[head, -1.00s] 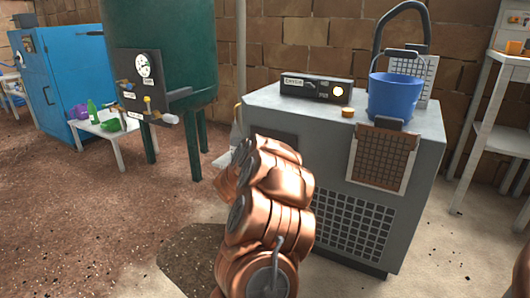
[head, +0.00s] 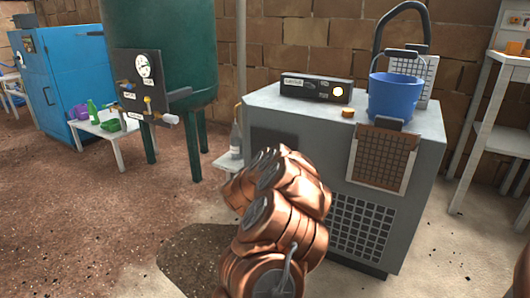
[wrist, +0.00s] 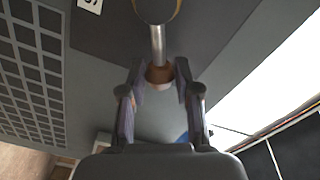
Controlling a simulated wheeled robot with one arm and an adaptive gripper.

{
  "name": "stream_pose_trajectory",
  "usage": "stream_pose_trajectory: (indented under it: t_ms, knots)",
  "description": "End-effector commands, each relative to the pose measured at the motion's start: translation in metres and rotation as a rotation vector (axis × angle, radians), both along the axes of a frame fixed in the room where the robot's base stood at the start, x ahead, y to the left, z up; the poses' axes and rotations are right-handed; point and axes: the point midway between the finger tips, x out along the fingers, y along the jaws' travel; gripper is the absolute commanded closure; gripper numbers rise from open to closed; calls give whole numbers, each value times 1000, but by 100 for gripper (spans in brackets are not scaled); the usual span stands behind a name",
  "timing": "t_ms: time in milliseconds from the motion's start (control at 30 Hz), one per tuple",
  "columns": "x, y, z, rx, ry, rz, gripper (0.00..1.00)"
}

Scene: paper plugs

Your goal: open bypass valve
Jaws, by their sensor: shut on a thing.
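In the wrist view a dark round hub (wrist: 156,10) sits on a dark panel (wrist: 104,32) of the grey machine. A silver stem (wrist: 157,45) runs from it to a brown end piece (wrist: 158,73). My gripper (wrist: 160,82) is shut on this brown end, one finger on each side. I take this to be the valve lever; part of a white label (wrist: 90,5) shows near it, but its words are cut off. In the head view my copper arm reaches to the machine's left side (head: 350,185) and hides the gripper and lever.
A blue bucket (head: 396,96), a black control box (head: 316,88) and a small orange knob (head: 348,112) are on the machine top. A bottle (head: 236,140) stands left of it. A green tank with a gauge panel (head: 146,85) is behind left. Floor on the left is open.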

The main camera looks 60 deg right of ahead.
Motion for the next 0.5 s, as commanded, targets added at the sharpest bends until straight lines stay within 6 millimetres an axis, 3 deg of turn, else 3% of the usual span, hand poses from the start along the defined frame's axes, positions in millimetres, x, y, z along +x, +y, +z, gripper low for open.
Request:
stream_pose_trajectory:
  t_ms: [167, 500]
  knots:
    - [0, 0, -1, 1, -11, 2, 87]
    - [-6, 0, -16, 11, -247, -1, 87]
